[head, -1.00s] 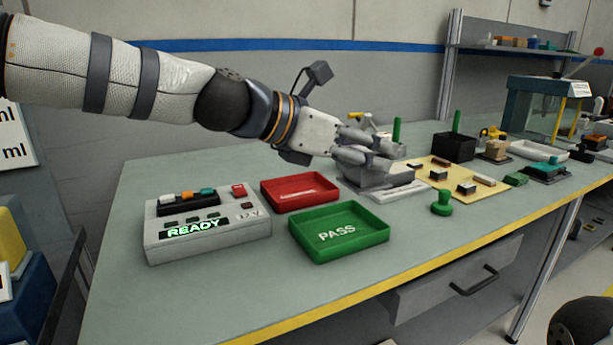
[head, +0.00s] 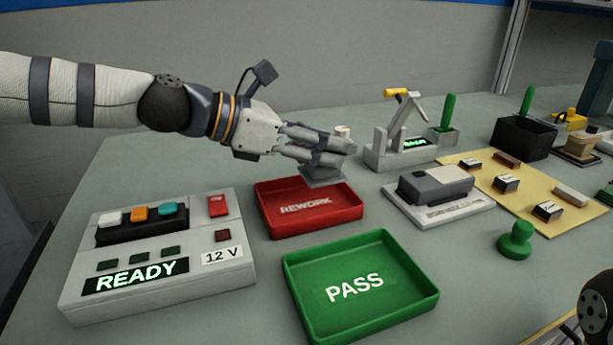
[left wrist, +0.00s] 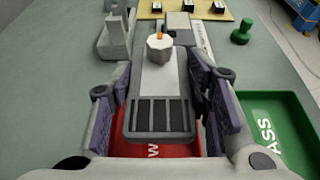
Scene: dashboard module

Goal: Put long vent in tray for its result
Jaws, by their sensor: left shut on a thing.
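My left gripper (head: 325,148) is shut on the long vent, a grey block with dark slats at one end and a pale knob on top. In the left wrist view the vent (left wrist: 158,85) lies between the fingers. In the head view only part of the vent (head: 322,178) shows below the fingers. It is held above the back edge of the red REWORK tray (head: 262,218). The green PASS tray (head: 300,290) is in front and to the right, and looks empty. My right gripper is not in view.
A tester (head: 165,285) reading READY and 12 V stands left of the trays. A grey and dark unit (head: 437,184) sits on a plate at right. A lever fixture (head: 400,150) stands behind it. A green knob (head: 516,240) stands at right.

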